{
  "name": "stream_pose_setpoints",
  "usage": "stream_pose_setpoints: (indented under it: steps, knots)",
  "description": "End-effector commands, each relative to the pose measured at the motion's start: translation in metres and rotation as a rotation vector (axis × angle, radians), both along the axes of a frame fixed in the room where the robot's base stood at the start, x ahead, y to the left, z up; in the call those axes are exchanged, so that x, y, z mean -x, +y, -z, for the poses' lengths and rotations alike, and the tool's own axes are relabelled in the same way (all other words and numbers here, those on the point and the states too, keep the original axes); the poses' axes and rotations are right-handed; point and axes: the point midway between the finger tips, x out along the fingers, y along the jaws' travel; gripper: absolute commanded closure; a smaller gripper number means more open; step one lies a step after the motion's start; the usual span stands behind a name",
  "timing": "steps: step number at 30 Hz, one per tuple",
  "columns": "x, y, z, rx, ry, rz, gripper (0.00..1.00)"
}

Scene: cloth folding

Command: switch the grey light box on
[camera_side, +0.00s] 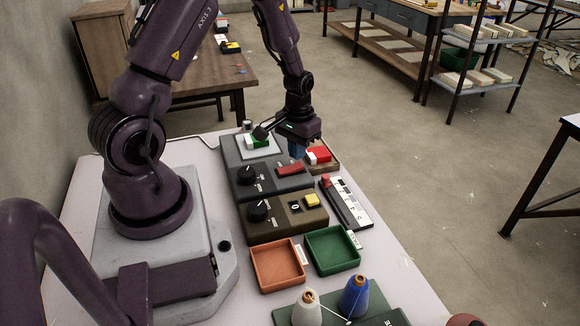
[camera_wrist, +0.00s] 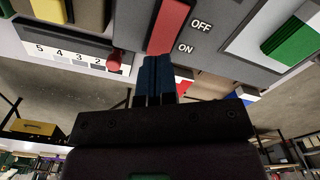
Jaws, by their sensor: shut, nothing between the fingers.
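The grey light box (camera_side: 244,157) stands near the far end of the table, with a black dial (camera_side: 246,175) and a red rocker switch (camera_side: 290,169). In the wrist view the red switch (camera_wrist: 171,22) lies beside the printed words OFF and ON. A pale panel (camera_wrist: 249,44) on the box bears a green and white block (camera_wrist: 296,36). My gripper (camera_side: 298,152) is shut and empty, with blue fingers just beyond the switch in the side view. In the wrist view the fingertips (camera_wrist: 157,62) sit by the switch's ON end; I cannot tell whether they touch it. The switch's tilt is unclear.
A brown box (camera_side: 290,221) with a dial and yellow button stands nearer. A numbered slider (camera_side: 347,203) with a red knob and a tray with a red and white block (camera_side: 319,155) lie to the right. Orange (camera_side: 278,288) and green (camera_side: 333,268) trays and thread spools (camera_side: 355,297) stand nearer.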

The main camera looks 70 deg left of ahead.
Motion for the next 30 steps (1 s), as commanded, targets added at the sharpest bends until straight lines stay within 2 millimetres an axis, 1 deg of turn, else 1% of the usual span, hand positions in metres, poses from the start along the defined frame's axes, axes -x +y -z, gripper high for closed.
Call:
stream_pose_setpoints:
  steps: [30]
  knots:
    - [0.000, 0.000, 0.013, 0.000, 0.000, 0.000, 1.00]
